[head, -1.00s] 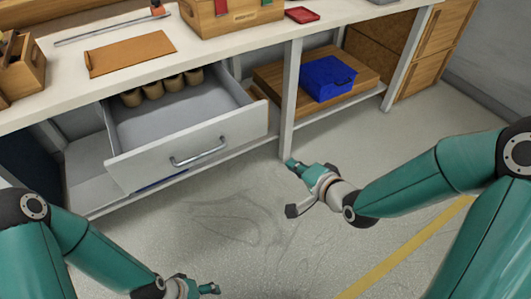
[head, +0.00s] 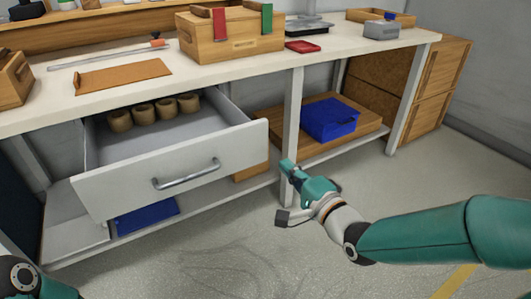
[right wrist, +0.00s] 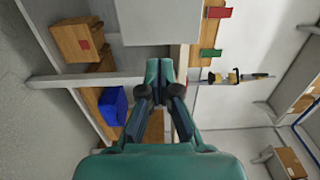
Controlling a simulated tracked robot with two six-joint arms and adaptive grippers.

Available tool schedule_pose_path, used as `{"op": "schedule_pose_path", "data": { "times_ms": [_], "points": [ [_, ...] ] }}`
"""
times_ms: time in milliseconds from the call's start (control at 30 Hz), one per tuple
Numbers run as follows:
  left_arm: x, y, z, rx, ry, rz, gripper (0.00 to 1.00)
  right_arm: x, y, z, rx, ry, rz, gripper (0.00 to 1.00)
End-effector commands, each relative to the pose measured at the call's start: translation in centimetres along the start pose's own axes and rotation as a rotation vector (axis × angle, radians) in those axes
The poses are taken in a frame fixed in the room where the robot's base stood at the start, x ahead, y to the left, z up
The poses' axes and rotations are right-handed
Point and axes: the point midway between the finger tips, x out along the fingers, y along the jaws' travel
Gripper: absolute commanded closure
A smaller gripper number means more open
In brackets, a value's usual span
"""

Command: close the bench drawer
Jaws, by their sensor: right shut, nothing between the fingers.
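The bench drawer (head: 170,165) is pulled out, its pale front and metal handle (head: 187,174) facing me. Several brown rolls (head: 150,112) stand inside at the back. My right gripper (head: 288,168) is shut and empty, to the right of the drawer front and apart from the handle. In the head view it overlaps the bench leg (head: 293,125); I cannot tell whether it touches. In the right wrist view the shut fingers (right wrist: 160,65) point toward a pale panel (right wrist: 160,22), which seems to be the drawer front. My left gripper is out of view.
The benchtop (head: 120,100) holds a wooden box (head: 235,45), a brown board (head: 122,74) and a red tray (head: 303,46). A blue box (head: 330,118) sits on the lower shelf right of the leg. A blue item (head: 147,215) lies under the drawer. Open floor lies in front.

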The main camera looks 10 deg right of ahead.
Motion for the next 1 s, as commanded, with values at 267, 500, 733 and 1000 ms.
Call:
{"op": "schedule_pose_path", "data": {
  "times_ms": [267,500,733,1000],
  "points": [
    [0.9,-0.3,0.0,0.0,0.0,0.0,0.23,5.6,0.2,0.1,-0.001,-0.002,-0.001,1.0],
    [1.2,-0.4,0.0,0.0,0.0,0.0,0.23,8.0,0.1,0.1,0.0,-0.001,0.0,1.0],
    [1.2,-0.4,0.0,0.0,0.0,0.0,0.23,8.3,0.0,0.1,0.0,-0.001,0.001,1.0],
    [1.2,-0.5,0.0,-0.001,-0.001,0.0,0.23,8.5,0.0,0.2,0.0,0.003,0.0,1.0]
  ]
}}
